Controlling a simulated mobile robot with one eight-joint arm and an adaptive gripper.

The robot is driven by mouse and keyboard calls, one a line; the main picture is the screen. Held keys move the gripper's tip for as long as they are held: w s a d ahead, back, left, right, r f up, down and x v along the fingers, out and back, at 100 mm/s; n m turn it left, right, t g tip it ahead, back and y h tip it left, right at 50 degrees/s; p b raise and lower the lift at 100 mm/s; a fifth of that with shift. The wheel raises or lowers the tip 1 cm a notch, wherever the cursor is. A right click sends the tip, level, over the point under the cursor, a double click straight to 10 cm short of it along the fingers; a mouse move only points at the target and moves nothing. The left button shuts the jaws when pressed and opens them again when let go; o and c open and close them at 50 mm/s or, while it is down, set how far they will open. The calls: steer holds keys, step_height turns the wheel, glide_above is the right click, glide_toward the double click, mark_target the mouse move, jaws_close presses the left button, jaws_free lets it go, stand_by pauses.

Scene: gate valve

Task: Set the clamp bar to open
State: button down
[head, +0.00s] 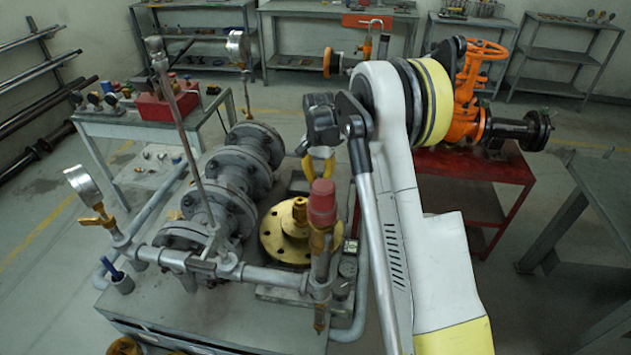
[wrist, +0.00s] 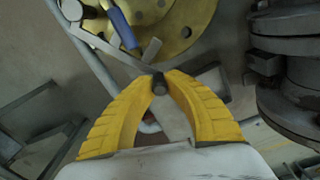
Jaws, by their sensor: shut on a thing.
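My gripper (wrist: 160,84) has yellow ribbed fingers in the wrist view. Their tips are closed on a short dark peg at what looks like the clamp bar (wrist: 108,47), a flat grey bar running up and left over the edge of a brass flange. In the head view my yellow fingers (head: 318,165) hang above the bench behind the red-capped valve, partly hidden by my arm. The brass flange (head: 275,242) lies flat on the bench there. I cannot make out the clamp bar in the head view, nor tell its set position.
A red-capped fitting (head: 322,203) stands upright close in front of the flange. Grey flanged pipework (head: 235,190) is to the left, with a tall thin rod. A blue-handled tool (wrist: 122,28) lies by the bar. An orange valve (head: 470,90) stands on a red table at right.

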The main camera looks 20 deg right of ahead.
steer(key=c, duration=1.4)
jaws_free()
steer(key=shift+o, duration=0.2)
step_height(320, 180, up, 12)
